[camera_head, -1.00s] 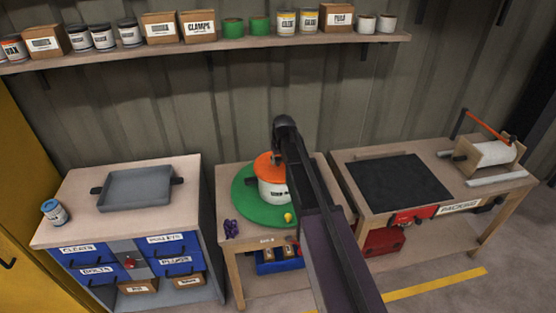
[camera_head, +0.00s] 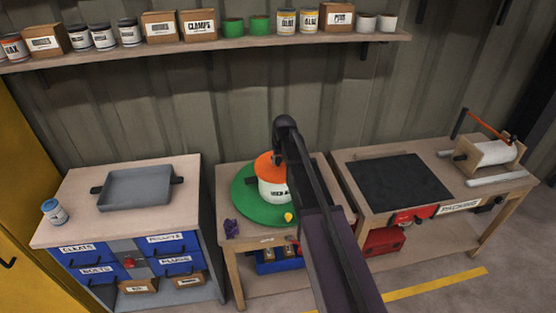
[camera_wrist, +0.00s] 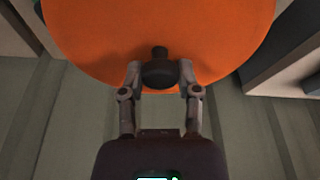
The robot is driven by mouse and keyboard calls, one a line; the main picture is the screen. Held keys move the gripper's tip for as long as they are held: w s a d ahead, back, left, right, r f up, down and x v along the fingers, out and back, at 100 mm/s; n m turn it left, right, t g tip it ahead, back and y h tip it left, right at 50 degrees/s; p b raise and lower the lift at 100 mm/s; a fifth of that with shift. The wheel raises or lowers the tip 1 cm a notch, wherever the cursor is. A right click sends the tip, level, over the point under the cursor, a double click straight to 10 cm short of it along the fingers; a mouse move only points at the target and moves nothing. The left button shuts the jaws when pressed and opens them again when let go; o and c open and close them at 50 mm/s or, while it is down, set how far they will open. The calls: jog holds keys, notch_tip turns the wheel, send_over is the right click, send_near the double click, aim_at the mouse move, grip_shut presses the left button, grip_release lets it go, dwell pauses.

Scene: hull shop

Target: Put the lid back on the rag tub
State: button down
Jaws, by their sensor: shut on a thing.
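The rag tub (camera_head: 271,189) is a white round tub with dark lettering on a green round mat (camera_head: 246,207) on the middle bench. The orange lid (camera_head: 266,163) is over the tub's top, and my arm partly covers both. I cannot tell whether the lid rests on the rim or hangs just above it. In the wrist view the lid (camera_wrist: 100,40) fills the upper part and hides the tub. My gripper (camera_wrist: 160,74) is shut on the lid's dark knob (camera_wrist: 159,52).
A purple item (camera_head: 232,228) and a small yellow item (camera_head: 288,217) lie near the bench front. A grey tray (camera_head: 140,187) and a blue-labelled can (camera_head: 54,212) stand on the left cabinet. A black mat (camera_head: 398,180) and a roll holder (camera_head: 487,158) are on the right bench. A loaded shelf (camera_head: 220,45) runs above.

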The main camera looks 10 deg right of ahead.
jog(key=shift+c, duration=1.2)
grip_release()
jog(key=shift+o, duration=1.2)
jog(key=shift+r, duration=0.1)
jog(key=shift+r+p, duration=3.45)
jog(key=shift+p, duration=0.05)
